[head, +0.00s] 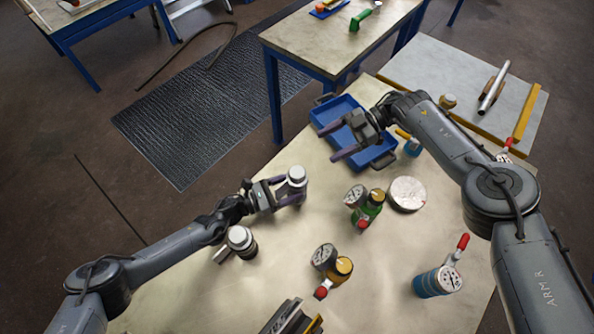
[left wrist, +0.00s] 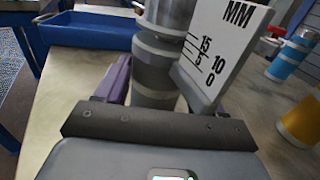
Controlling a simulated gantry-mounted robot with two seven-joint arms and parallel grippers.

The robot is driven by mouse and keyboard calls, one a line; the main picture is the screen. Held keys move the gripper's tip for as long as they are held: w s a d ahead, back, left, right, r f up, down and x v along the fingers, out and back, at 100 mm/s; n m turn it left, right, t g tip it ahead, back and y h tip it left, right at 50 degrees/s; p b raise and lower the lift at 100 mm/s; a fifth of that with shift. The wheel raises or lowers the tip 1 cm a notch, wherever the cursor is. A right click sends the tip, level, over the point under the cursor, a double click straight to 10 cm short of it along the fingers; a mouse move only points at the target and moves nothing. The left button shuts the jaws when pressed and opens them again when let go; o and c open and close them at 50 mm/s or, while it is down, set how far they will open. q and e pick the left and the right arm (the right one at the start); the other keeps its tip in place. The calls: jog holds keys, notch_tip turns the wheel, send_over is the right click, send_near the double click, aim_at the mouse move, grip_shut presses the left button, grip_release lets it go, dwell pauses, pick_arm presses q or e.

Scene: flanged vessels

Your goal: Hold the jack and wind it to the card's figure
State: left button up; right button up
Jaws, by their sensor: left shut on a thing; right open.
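A jack with a pale round cap (head: 296,174) stands upright on the table. My left gripper (head: 288,192) is shut on its body. In the left wrist view the grey banded jack body (left wrist: 155,75) is between the fingers; the right finger is mostly hidden. A white scale plate (left wrist: 225,50) beside it reads MM, with 15, 10, 5 and 0. My right gripper (head: 329,146) is open and empty, above the blue tray's left side. I cannot make out a card with a figure.
A similar pale-capped thing (head: 240,238) stands close by my left forearm. The blue tray (head: 378,150) is at the back. Gauged green (head: 371,210), yellow (head: 343,269) and blue (head: 430,286) vessels and a silver disc (head: 407,193) stand to the right.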

aim_at(297, 171)
jog(key=x, duration=0.4)
jog(key=f+x, duration=0.1)
jog(key=x, duration=0.3)
jog(key=s+d+f+x, duration=0.1)
jog(key=x, duration=0.3)
jog(key=shift+a+f, duration=0.2)
jog(key=shift+c, duration=0.2)
jog(key=c, duration=0.9)
jog(key=shift+f+g, duration=0.25)
jog(key=shift+g, duration=0.15)
jog(key=shift+n, duration=0.3)
jog(key=shift+r+n+g+h, duration=0.2)
jog(key=shift+n+g+h, duration=0.1)
jog(key=shift+g+h, duration=0.1)
jog(key=o, duration=0.9)
jog(key=shift+o, duration=0.2)
